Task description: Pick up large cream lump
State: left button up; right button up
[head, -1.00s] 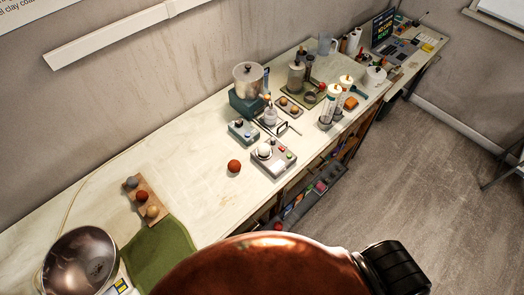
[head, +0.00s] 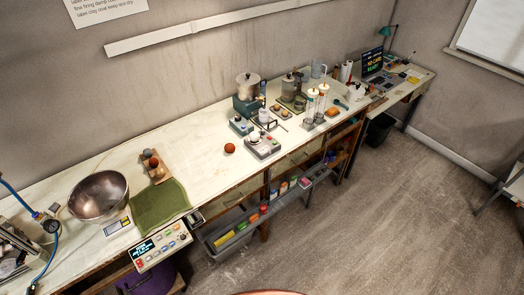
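Several rounded lumps are on the long workbench (head: 120,165). A pale, cream-white lump (head: 254,136) sits on a small grey device (head: 264,148) near the bench's front edge. A tan lump (head: 157,173) is at the near end of a wooden board (head: 163,176) at the left, with a reddish and a grey lump. Small tan lumps (head: 278,111) lie on a little tray farther back. I cannot tell for sure which is the large cream lump. Neither gripper is in view.
A red-brown ball (head: 230,148) stands alone on the bench. A metal bowl (head: 98,195), a green cloth (head: 160,205) and a control panel (head: 161,246) are at the left. A grey bin shelf (head: 235,236) hangs below the front edge. Floor (head: 390,220) at the right is clear.

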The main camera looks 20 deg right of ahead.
aim_at(254, 136)
jog(key=z, duration=0.4)
jog(key=i, duration=0.5)
jog(key=z, duration=0.3)
